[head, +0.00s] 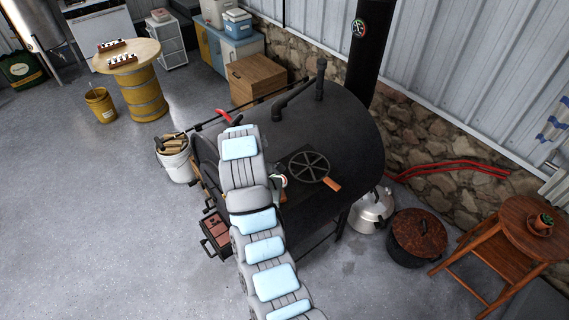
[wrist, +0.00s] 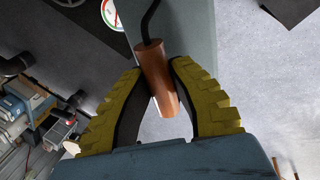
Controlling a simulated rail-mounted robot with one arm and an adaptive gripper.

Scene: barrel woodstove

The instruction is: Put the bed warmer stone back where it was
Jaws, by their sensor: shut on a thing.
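In the wrist view my gripper (wrist: 163,80) has its yellow-padded fingers shut on a reddish-brown wooden handle (wrist: 156,62). A bent black wire runs from the handle toward the top of the picture. A flat grey-green slab (wrist: 193,28), which looks like the bed warmer stone, lies behind the handle and wire. Its upper end is cut off, and its join to the wire is not clear. In the head view my arm hides the gripper and the stone beside the black barrel stove (head: 345,125).
A spoked round iron piece (head: 309,166) with a wooden handle lies on the stove's flat top. The stovepipe (head: 370,45) rises behind. A white bucket (head: 177,160) stands left; a kettle (head: 371,211), dark pot (head: 417,238) and wooden stool (head: 520,235) stand right.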

